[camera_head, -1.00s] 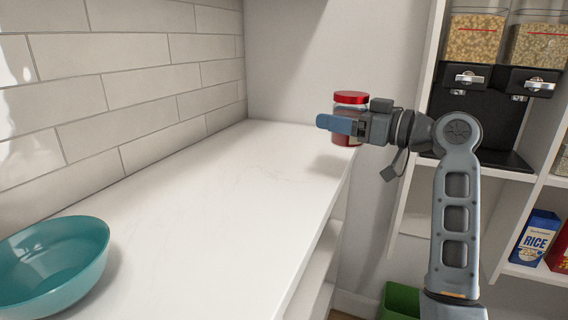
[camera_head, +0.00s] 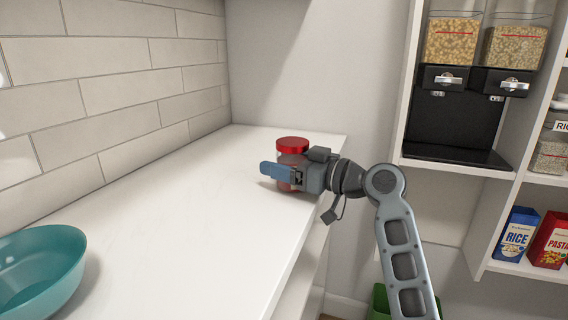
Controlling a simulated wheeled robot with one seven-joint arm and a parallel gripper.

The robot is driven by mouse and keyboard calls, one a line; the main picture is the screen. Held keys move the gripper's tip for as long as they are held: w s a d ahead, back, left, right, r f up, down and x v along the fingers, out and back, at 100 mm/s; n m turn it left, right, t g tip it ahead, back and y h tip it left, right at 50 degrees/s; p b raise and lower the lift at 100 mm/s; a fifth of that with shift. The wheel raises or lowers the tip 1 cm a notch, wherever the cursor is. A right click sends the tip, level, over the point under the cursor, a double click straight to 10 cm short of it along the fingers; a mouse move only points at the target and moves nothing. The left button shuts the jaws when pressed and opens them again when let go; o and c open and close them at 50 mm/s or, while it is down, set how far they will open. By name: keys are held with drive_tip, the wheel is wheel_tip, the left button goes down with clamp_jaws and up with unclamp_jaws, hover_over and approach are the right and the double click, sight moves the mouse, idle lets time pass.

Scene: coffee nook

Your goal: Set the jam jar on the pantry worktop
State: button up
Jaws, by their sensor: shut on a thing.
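The jam jar (camera_head: 292,146) has a red lid and a clear body with dark red contents. It is upright near the far right end of the white pantry worktop (camera_head: 190,215). My gripper (camera_head: 280,175) is shut on the jar from the front right, and its blue finger hides much of the jar's lower body. The jar is over the worktop and low. I cannot tell whether its base touches the surface.
A teal bowl (camera_head: 40,268) stands on the worktop at the near left. A tiled wall (camera_head: 130,85) runs along the left. Shelves with cereal dispensers (camera_head: 455,45), a rice box (camera_head: 515,234) and a pasta box (camera_head: 550,240) stand right. The worktop's middle is clear.

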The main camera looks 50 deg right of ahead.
drive_tip(key=shift+f, duration=0.1)
drive_tip(key=o, duration=1.3)
drive_tip(key=shift+o, duration=0.2)
drive_tip(key=shift+r, duration=0.2)
drive_tip(key=s+d, duration=0.2)
drive_tip(key=s, duration=1)
drive_tip(key=shift+b, duration=0.3)
